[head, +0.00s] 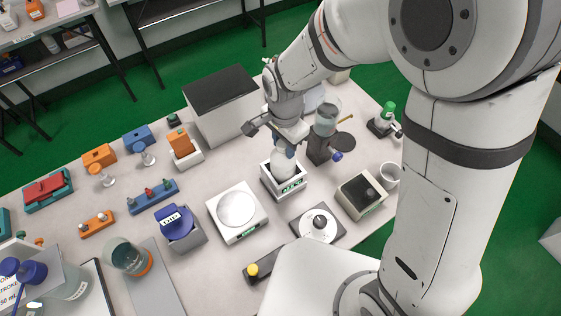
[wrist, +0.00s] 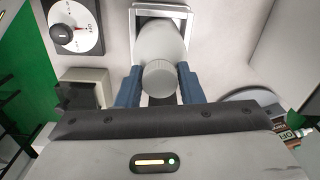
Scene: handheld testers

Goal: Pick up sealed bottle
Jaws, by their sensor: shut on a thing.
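The sealed bottle (wrist: 160,44) is pale grey with a ribbed cap, seen from above in the wrist view. It shows as a white shape (head: 284,167) below my gripper (head: 284,150) in the head view. The two blue fingers of my gripper (wrist: 160,85) are shut on it, one on each side near the cap. I cannot tell whether the bottle's base touches the holder's floor.
A white scale (head: 237,211) stands left of the holder, a round dial device (head: 318,224) in front. A device with a glass vessel (head: 327,115) stands close on the right. A large black-topped box (head: 222,95) is behind. Several small testers crowd the table's left.

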